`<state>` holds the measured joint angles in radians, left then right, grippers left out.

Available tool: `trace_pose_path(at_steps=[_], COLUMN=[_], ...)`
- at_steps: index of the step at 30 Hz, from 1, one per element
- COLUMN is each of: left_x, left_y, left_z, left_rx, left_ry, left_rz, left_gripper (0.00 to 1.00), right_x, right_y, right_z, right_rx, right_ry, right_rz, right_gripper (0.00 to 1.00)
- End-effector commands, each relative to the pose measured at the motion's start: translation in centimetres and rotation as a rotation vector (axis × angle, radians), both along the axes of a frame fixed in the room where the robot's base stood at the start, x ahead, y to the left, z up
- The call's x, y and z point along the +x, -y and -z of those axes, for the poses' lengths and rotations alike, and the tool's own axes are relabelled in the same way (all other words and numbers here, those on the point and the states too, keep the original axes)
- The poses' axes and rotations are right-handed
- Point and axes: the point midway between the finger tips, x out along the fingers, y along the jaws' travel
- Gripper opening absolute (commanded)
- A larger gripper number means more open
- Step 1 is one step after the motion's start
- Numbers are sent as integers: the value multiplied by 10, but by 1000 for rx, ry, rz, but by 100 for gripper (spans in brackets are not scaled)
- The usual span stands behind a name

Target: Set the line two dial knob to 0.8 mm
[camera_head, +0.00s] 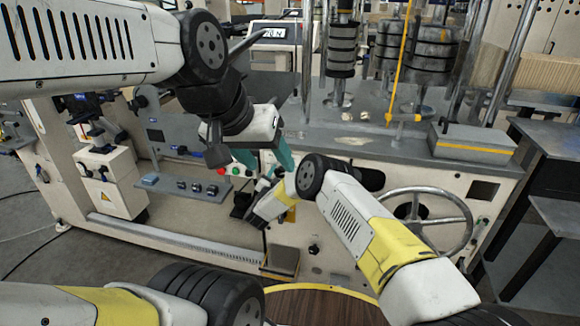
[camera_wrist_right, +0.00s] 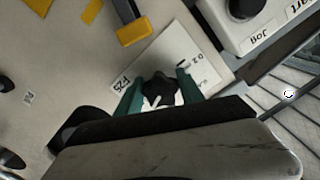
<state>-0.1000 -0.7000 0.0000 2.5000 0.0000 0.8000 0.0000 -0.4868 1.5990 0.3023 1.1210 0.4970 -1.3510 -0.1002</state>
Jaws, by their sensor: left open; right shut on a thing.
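In the right wrist view, a black dial knob (camera_wrist_right: 158,90) with a white pointer mark sits on a white scale plate (camera_wrist_right: 205,65). The plate bears small printed marks, seen at a slant and too small to read surely. The teal fingers of my right gripper (camera_wrist_right: 159,96) are shut on the knob from both sides. In the head view, my right arm reaches in from the lower right to the machine's front panel; the knob is hidden there. My left gripper (camera_head: 266,158) is open above the right gripper, with no object seen between its teal fingers.
A handwheel (camera_head: 431,218) stands right of my right arm. A small shelf with several knobs (camera_head: 186,184) and a red button (camera_head: 221,171) lie to the left. A control box (camera_wrist_right: 250,20) and a yellow part (camera_wrist_right: 133,32) are near the knob.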

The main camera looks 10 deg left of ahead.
Motion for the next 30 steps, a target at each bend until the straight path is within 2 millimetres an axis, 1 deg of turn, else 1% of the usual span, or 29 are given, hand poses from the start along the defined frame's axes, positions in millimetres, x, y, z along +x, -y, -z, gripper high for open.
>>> trace_pose_path(at_steps=[6, 13, 21, 30], left_x=[0, 0, 0, 0], left_y=[0, 0, 0, 0], left_z=[0, 0, 0, 0], left_rx=[0, 0, 0, 0], left_ry=[0, 0, 0, 0], left_rz=[0, 0, 0, 0], left_gripper=[58, 58, 58, 58], right_x=[0, 0, 0, 0], right_y=[-1, -1, -1, -1], right_z=[0, -1, -1, -1], right_rx=[165, 284, 345, 353], right_ry=[5, 9, 11, 11], right_rz=[1, 1, 1, 1], right_gripper=[4, 4, 4, 4])
